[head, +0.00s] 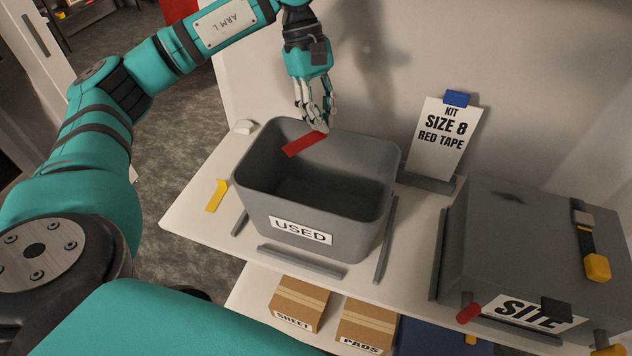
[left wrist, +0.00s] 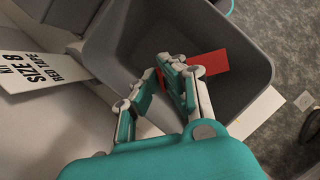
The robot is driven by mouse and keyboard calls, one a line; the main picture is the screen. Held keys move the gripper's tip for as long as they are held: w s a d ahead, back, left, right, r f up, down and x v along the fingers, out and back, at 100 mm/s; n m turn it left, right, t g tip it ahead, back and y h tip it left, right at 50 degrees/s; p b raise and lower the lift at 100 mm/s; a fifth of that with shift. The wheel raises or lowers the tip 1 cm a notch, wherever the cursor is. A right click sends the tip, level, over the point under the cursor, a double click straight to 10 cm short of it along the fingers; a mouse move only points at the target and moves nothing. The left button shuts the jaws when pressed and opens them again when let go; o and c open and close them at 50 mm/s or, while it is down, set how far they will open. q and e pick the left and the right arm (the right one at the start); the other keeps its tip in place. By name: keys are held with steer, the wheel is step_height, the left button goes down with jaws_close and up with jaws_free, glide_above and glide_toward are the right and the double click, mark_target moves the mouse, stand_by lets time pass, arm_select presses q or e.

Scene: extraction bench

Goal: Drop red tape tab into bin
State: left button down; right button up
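The red tape tab (head: 306,143) is a flat red strip over the rear left part of the grey bin (head: 250,196) labelled USED. My left gripper (head: 321,126) hangs above the bin's back rim, fingers pointing down and close together, with the tab at their tips. In the left wrist view the red tab (left wrist: 208,64) shows between and beyond the fingertips (left wrist: 176,68), above the bin's dark inside (left wrist: 160,30). The gripper appears shut on the tab, whose gripped end is partly hidden. My right gripper is not in view.
A sign (head: 441,135) reading KIT SIZE 8 RED TAPE stands behind the bin on the right. A grey SITE case (head: 520,230) is at the right. A yellow tab (head: 216,195) is on the bench's left side. Grey strips (head: 302,262) lie around the bin. Boxes (head: 299,303) sit below.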

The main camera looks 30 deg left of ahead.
mark_target(320, 135)
arm_select(q)
steer(key=f, duration=0.1)
steer(key=s+f+b, duration=0.1)
steer(key=f, duration=0.1)
steer(key=shift+w+f+b, duration=0.2)
steer(key=shift+f+b, duration=0.1)
steer(key=shift+f, duration=0.2)
steer(key=shift+w+f+b, duration=0.15)
steer(key=shift+f+b, duration=0.1)
steer(key=shift+f, duration=0.4)
steer(key=shift+s+r, duration=0.1)
steer(key=c, duration=1.6)
jaws_free()
steer(key=shift+o, duration=1)
steer(key=shift+a+r, duration=0.1)
steer(key=shift+r, duration=0.2)
steer(key=v, duration=1.1)
steer(key=shift+r, duration=0.2)
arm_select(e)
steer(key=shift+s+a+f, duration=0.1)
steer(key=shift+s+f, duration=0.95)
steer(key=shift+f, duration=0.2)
arm_select(q)
steer(key=shift+a+f, duration=0.1)
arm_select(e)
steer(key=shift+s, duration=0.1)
